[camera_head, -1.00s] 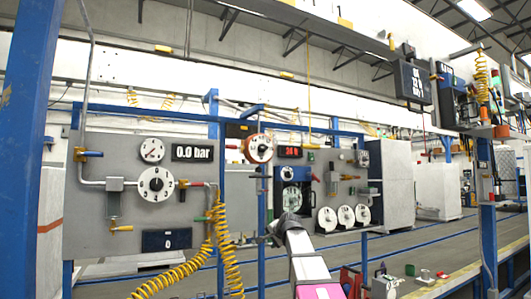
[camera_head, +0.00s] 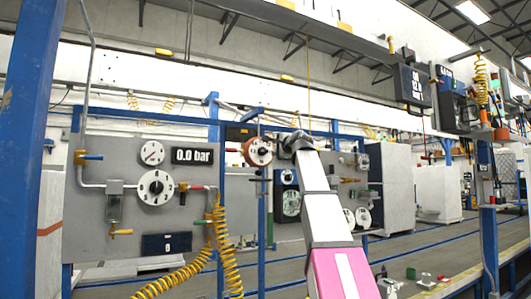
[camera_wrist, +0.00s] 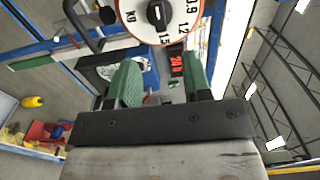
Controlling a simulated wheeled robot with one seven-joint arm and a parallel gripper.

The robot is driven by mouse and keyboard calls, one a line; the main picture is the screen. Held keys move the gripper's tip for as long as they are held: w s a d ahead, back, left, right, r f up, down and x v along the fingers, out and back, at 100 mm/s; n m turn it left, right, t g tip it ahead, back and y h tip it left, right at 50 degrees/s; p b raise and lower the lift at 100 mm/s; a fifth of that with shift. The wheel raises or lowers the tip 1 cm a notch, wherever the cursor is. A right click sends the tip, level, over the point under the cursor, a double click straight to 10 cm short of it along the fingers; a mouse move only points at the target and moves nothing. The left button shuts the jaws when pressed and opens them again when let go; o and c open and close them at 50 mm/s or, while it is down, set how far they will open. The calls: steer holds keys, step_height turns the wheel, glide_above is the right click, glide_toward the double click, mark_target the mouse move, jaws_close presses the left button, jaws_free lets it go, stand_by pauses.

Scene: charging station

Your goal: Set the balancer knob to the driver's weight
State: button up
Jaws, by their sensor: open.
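The balancer knob (camera_wrist: 157,14) is black, on a white round dial with an orange rim, cut off by the top edge of the wrist view. Its scale shows KG, 0.9, 1.2 and 1.5. In the head view the orange-rimmed dial (camera_head: 258,151) is left of my gripper (camera_head: 290,142). My gripper's two green fingers (camera_wrist: 160,78) are open and empty, apart from the knob. A red-digit display (camera_wrist: 176,62) shows beyond the fingers, partly hidden; its reading is unclear. A hanging dark screen (camera_head: 411,86) has white text too small to read.
Left of the dial is a grey panel (camera_head: 95,215) with gauges, a 0.0 bar display (camera_head: 193,155) and yellow coiled hoses (camera_head: 226,245). Blue posts (camera_head: 262,220) stand around it. A dark lever with a round end (camera_wrist: 107,16) is near the dial.

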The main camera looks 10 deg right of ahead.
mark_target(265, 151)
steer(key=x, duration=1)
steer(key=shift+w+a+f, duration=0.1)
steer(key=shift+w, duration=0.3)
jaws_close()
